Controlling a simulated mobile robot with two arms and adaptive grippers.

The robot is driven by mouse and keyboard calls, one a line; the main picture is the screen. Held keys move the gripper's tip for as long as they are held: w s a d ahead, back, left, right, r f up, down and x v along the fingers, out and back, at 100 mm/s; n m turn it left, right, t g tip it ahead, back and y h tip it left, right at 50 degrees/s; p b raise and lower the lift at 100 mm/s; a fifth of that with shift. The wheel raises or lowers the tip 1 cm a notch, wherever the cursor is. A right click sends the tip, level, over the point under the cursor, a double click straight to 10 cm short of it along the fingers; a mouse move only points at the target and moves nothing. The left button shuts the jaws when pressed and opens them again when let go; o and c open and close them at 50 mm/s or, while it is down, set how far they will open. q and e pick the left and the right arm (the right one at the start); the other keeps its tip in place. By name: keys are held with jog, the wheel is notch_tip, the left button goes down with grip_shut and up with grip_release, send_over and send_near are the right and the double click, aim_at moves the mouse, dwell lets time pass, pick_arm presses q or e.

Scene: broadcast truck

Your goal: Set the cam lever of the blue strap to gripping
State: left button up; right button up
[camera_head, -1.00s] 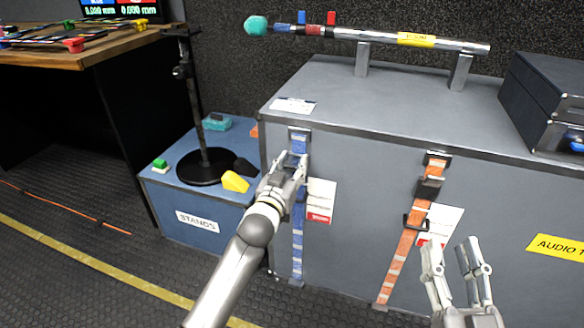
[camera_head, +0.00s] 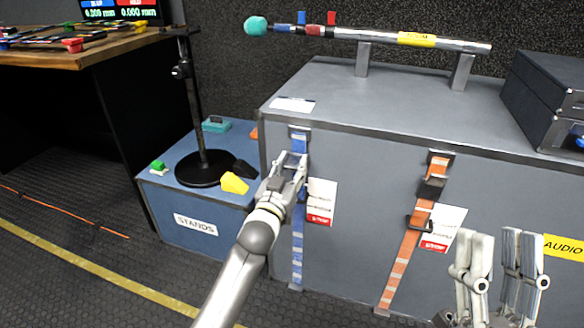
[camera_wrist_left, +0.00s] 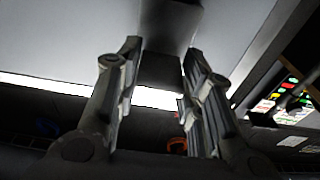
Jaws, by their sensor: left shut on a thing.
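The blue strap (camera_head: 297,238) runs down the front of the large grey case at its left end. My left gripper (camera_head: 296,164) is at the strap's upper part and covers its buckle in the head view. In the left wrist view a dark piece, seemingly the cam lever (camera_wrist_left: 160,70), sits between the fingers of the left gripper (camera_wrist_left: 158,62), which is shut on it. The lever's angle cannot be made out. My right gripper (camera_head: 502,240) is open and empty, in front of the case at lower right.
An orange strap (camera_head: 402,255) with a black buckle (camera_head: 431,188) hangs on the same grey case (camera_head: 360,110). A paper tag (camera_head: 321,197) is right of the blue strap. A blue stands box (camera_head: 165,205) with a black stand (camera_head: 202,120) is at left. A screen (camera_head: 120,10) stands behind the wooden desk.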

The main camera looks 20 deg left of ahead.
pick_arm(q)
jog(key=o, duration=1)
jog(key=shift+o, duration=0.2)
jog(key=shift+s, duration=0.1)
jog(key=s+f, duration=0.1)
jog(key=s, duration=1)
jog(key=shift+s+a+f, duration=0.2)
jog(key=shift+s+f, duration=0.05)
jog(key=shift+s, duration=0.15)
jog(key=shift+d, duration=0.1)
